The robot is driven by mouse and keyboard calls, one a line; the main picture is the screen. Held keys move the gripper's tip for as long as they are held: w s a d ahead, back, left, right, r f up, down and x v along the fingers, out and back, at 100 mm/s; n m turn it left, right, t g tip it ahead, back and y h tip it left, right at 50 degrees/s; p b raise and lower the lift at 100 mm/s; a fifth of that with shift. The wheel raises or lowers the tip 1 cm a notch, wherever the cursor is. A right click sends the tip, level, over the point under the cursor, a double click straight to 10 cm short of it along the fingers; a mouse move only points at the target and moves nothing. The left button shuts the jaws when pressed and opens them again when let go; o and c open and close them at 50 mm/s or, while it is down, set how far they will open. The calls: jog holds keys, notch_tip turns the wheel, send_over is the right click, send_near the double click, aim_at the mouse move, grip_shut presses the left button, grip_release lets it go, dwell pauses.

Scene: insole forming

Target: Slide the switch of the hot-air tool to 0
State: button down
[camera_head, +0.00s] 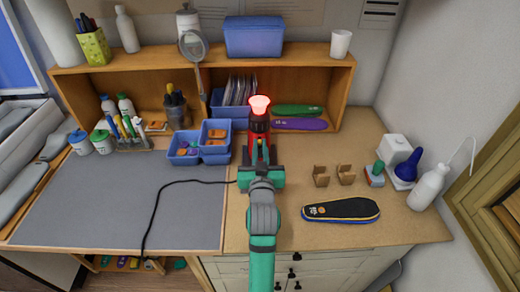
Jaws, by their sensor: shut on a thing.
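The hot-air tool (258,125) stands upright with its nozzle up, near the shelf's front. Its body is red and black, and its nozzle glows red. A black cord runs from around its base to the left across the grey mat. My gripper (261,160) reaches in from the front and is shut on the lower part of the tool. The gripper and my arm cover the tool's lower body. The switch is hidden, so its setting cannot be read.
Blue bins (198,147) stand close to the left. Green and purple insoles (299,124) lie in the shelf behind to the right. Cardboard holders (321,176) and a black insole (341,210) lie to the right. A white bottle (427,188) stands at the far right. The grey mat (110,205) is mostly clear.

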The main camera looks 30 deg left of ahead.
jog(key=c, duration=1.8)
grip_release()
jog(key=shift+r, duration=0.1)
jog(key=shift+o, duration=0.2)
jog(key=shift+d, duration=0.1)
jog(key=shift+s, duration=0.1)
jog(key=v, duration=1)
jog(key=shift+s+d, duration=0.3)
